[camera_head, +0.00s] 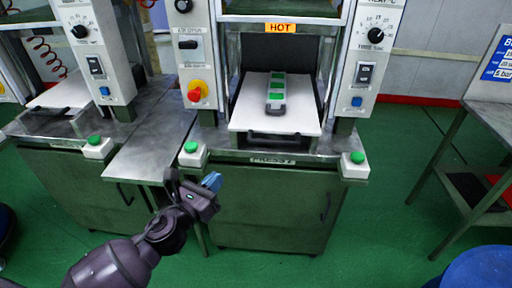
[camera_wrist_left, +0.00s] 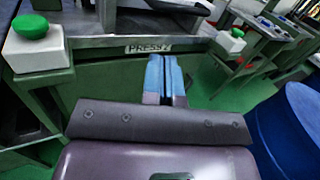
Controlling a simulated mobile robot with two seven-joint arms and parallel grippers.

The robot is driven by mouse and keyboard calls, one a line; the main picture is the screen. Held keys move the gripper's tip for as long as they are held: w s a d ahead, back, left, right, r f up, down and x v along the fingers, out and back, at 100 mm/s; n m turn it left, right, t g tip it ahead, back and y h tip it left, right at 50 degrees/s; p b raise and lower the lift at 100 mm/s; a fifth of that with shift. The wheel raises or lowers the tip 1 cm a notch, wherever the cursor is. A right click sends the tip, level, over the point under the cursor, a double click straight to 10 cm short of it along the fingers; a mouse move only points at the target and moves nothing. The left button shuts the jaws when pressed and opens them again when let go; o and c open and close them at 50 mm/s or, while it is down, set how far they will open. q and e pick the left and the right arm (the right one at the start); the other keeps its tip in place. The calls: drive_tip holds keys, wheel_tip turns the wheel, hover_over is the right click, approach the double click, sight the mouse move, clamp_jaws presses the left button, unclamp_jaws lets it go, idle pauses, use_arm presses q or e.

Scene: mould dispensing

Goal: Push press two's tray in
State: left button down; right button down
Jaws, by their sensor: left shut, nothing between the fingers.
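Press two's tray (camera_head: 252,119) is a pale flat plate with a dark front handle (camera_head: 274,136). It sticks out of the open press toward me, under the HOT label. A dark mould with green and white parts (camera_head: 277,92) lies on it. My left gripper (camera_head: 212,181) is in front of the press cabinet, left of the tray and lower than it, touching nothing that I can see. Its blue fingers are shut and empty; they also show in the left wrist view (camera_wrist_left: 165,76), below the PRESS 2 label (camera_wrist_left: 149,47). My right gripper is out of view.
Green push buttons on white boxes stand at the press's front left (camera_head: 191,153) and front right (camera_head: 355,164). A red and yellow stop knob (camera_head: 196,92) is on the left column. Another press (camera_head: 75,110) stands at left, a metal table (camera_head: 485,115) at right.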

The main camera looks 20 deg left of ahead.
use_arm(q)
drive_tip(key=m, duration=0.1)
approach(248, 132)
drive_tip(key=w+d, duration=0.2)
drive_tip(key=d, duration=0.2)
drive_tip(key=shift+w+d+r+b, duration=0.1)
drive_tip(key=shift+w+r+b, duration=0.15)
drive_tip(key=shift+r+b, duration=0.25)
drive_tip(key=shift+w, duration=0.1)
drive_tip(key=w, duration=0.2)
drive_tip(key=w+a, duration=0.1)
drive_tip(key=w, duration=0.2)
drive_tip(key=w+a+b, duration=0.1)
drive_tip(key=w, duration=0.1)
drive_tip(key=shift+w+a+f, duration=0.1)
drive_tip(key=shift+w+f, duration=0.05)
drive_tip(key=shift+w, duration=0.2)
drive_tip(key=shift+w+a, duration=0.1)
drive_tip(key=shift+w, duration=0.2)
drive_tip(key=shift+a+r, duration=0.15)
drive_tip(key=shift+r, duration=0.25)
